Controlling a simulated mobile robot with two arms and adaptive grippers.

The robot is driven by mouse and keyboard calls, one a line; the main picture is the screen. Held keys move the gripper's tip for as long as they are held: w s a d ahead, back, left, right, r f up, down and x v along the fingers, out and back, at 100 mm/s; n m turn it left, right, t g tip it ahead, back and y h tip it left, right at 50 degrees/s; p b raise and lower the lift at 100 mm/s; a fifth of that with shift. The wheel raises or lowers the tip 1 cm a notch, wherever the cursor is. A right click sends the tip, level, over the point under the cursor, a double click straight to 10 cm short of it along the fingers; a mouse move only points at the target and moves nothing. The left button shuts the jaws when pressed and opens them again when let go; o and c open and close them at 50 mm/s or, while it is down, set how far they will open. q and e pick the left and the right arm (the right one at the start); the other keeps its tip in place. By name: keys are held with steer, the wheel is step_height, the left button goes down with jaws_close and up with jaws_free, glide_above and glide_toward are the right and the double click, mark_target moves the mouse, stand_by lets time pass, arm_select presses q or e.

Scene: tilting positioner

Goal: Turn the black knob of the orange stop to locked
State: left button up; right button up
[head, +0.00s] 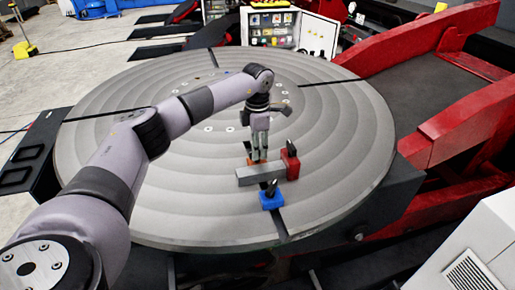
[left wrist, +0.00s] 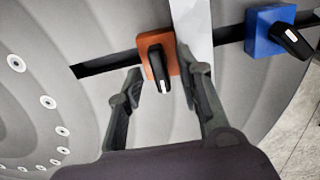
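The orange stop (left wrist: 147,70) sits on the round table, against one side of a grey bar (left wrist: 196,30). Its black knob (left wrist: 158,66) with a white mark points toward my gripper in the left wrist view. My left gripper (left wrist: 162,74) is open, with one finger on each side of the knob and visible gaps; whether either touches it I cannot tell. In the head view my left gripper (head: 258,158) points down over the orange stop (head: 251,161), hiding most of it and its knob. My right gripper is not in view.
A blue stop (head: 272,201) with a black knob stands at the bar's near side, and a red stop (head: 291,165) at its right end. The round grooved table (head: 340,130) is otherwise largely clear. Red machine frames (head: 440,140) rise on the right.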

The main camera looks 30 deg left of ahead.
arm_select(q)
step_height(320, 180, up, 11)
steer(key=shift+r, duration=0.2)
steer(key=shift+f, duration=0.1)
stand_by(0.5)
